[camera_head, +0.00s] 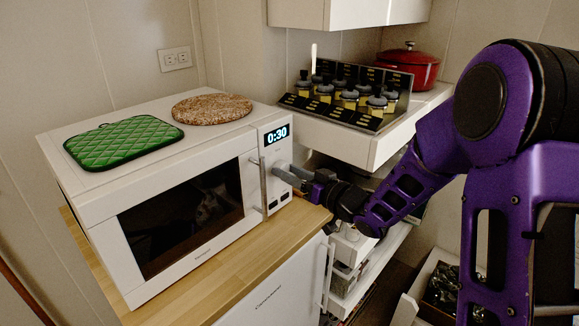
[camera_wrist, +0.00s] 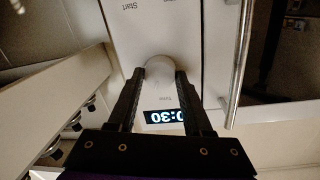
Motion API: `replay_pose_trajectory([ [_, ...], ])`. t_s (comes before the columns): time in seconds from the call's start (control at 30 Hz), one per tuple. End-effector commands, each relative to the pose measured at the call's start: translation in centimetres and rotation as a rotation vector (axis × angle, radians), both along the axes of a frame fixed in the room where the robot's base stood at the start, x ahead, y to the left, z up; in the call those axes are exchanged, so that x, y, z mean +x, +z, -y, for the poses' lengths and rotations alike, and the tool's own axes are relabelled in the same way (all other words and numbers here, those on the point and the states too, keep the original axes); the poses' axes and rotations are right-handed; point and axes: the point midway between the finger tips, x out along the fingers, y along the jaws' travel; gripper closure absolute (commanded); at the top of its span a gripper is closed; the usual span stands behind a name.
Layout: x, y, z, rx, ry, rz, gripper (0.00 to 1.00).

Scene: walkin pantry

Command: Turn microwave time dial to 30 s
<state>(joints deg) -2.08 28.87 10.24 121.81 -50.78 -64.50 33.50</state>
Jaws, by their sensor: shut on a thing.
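The white microwave (camera_head: 100,205) stands on a wooden counter, and its display (camera_head: 276,134) reads 0:30. The same display shows upside down in the wrist view (camera_wrist: 163,116). The time dial (camera_wrist: 159,66) is a round pale knob on the control panel. My gripper (camera_wrist: 159,75) is shut on the dial, with one finger on each side of it. The door handle (camera_head: 263,186) is a vertical metal bar just left of the dial, apart from my fingers.
A green quilted potholder (camera_head: 124,141) and a round cork trivet (camera_head: 212,108) lie on top of the microwave. Right of it, a white shelf (camera_head: 345,140) bears a rack of several jars (camera_head: 350,97) and a red pot (camera_head: 409,68). An open drawer (camera_head: 430,300) is at the lower right.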

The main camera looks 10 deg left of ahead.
Motion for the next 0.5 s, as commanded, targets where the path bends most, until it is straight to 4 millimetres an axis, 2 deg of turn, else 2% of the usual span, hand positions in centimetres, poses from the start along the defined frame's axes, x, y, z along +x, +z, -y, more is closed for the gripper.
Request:
replay_pose_trajectory([
  [0.5, 0.03, -0.07, 0.05, 0.039, -0.001, -0.068, 1.0],
])
